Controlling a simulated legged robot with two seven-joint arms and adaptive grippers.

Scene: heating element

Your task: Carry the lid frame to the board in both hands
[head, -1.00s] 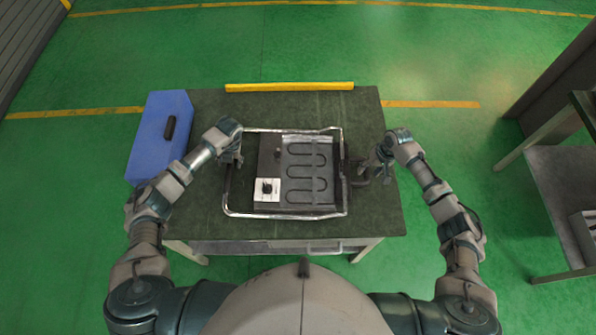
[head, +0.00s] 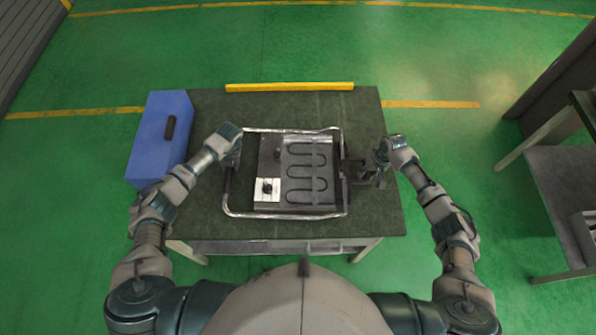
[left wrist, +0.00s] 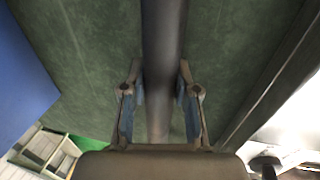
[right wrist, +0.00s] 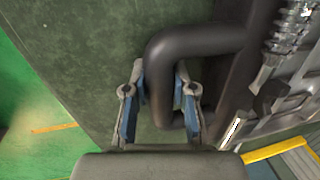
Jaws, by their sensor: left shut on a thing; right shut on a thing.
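The lid frame (head: 285,215) is a silver tubular rectangle with dark side bars. In the head view it surrounds the board (head: 268,150), a dark plate with a looped heating element and a white panel with a black knob. My left gripper (head: 233,163) is shut on the frame's left bar; the dark bar (left wrist: 163,60) runs between its fingers (left wrist: 158,98) in the left wrist view. My right gripper (head: 374,176) is shut on the dark handle at the frame's right side. The bent handle (right wrist: 185,45) passes between its fingers (right wrist: 160,92). Any gap between frame and board cannot be told.
The dark green table (head: 370,215) carries all this. A blue case (head: 155,140) stands at its left, close to my left forearm. A yellow bar (head: 290,87) lies along the far edge. Another table (head: 560,190) stands at the far right, apart.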

